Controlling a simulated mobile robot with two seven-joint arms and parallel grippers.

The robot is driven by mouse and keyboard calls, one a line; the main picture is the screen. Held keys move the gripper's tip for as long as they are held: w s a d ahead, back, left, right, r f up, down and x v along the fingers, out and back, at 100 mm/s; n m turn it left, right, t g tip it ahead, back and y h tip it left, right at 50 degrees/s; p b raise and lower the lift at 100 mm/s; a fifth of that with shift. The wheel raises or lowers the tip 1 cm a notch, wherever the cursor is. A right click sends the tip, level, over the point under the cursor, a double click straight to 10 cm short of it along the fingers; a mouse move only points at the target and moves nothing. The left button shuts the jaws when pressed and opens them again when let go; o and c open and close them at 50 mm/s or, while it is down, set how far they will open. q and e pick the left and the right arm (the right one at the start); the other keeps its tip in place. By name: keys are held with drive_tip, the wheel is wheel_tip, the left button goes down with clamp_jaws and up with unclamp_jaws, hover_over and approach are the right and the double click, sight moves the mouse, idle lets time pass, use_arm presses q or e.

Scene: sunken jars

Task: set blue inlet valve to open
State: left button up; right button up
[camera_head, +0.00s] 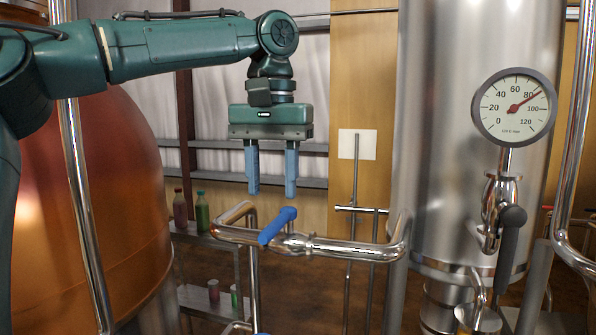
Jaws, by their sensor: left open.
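The blue inlet valve shows as a blue lever handle (278,226) on a shiny horizontal steel pipe (340,248) in the middle of the head view. The handle lies slantwise across the pipe, pointing toward the lower left. My left gripper (271,192) hangs above it with its two blue fingers pointing down. The fingers are apart, with nothing between them. The fingertips are a little above the handle in the picture and do not appear to touch it. My right gripper is not in view.
A copper vessel (95,200) stands at the left and a steel tank (455,160) at the right. A dial gauge (514,107) sits above a black-handled valve (511,235). Shelves behind hold several bottles, including a green one (202,213). Upright pipes flank the work area.

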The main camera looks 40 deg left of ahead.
sight(273, 223)
use_arm(q)
drive_tip(key=shift+d, duration=0.1)
drive_tip(key=shift+f, duration=0.15)
drive_tip(key=f, duration=0.4)
drive_tip(key=shift+s+f, duration=0.25)
drive_tip(key=shift+f, duration=0.05)
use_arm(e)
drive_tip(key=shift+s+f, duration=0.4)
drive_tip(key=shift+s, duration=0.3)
use_arm(q)
drive_tip(key=shift+w+f+b, duration=0.15)
drive_tip(key=shift+f+b, duration=0.25)
drive_tip(key=shift+f, duration=0.95)
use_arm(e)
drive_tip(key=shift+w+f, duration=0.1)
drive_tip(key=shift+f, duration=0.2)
